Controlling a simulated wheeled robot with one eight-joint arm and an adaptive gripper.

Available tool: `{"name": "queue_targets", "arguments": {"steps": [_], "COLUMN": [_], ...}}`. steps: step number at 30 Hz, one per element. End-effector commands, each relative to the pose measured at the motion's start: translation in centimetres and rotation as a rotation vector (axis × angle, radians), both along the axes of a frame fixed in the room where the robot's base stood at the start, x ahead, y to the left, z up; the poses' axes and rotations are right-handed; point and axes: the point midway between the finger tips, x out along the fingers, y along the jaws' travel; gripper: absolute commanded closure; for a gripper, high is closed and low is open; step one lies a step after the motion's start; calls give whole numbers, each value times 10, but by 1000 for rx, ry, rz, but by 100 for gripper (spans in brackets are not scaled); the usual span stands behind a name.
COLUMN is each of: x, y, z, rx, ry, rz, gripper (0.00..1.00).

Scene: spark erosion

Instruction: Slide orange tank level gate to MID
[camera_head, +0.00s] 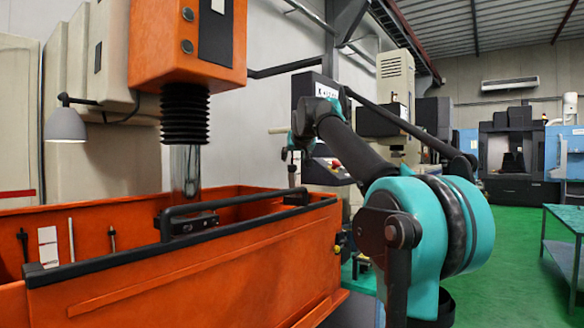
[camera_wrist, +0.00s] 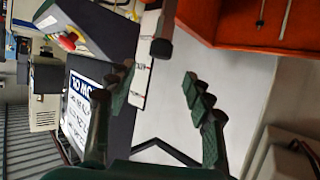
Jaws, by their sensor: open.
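The orange tank (camera_head: 190,272) fills the lower left of the head view, and its orange wall shows at the top right of the wrist view (camera_wrist: 240,28). I cannot tell for certain which part is the level gate. In the wrist view a black block (camera_wrist: 161,48) on a pale strip lies just beyond my fingertips, near the tank's edge. My gripper (camera_wrist: 158,76) is open with nothing between its fingers. In the head view it is small (camera_head: 292,150), beyond the tank's right end.
A black handrail (camera_head: 225,202) runs along the tank's rim. An orange machine head (camera_head: 188,45) with a black bellows and steel column hangs over the tank. A grey lamp (camera_head: 65,124) is at left. A green table (camera_head: 565,222) stands at right, with open green floor before it.

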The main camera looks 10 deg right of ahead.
Motion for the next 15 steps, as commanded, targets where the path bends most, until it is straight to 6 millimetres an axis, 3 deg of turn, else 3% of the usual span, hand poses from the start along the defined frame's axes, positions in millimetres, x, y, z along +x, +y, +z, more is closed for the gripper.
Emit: {"name": "queue_targets", "arguments": {"steps": [9, 15], "x": [57, 79], "y": [0, -1], "z": [-24, -33], "rx": [0, 0], "ry": [0, 0], "rz": [-1, -1], "gripper": [48, 48]}}
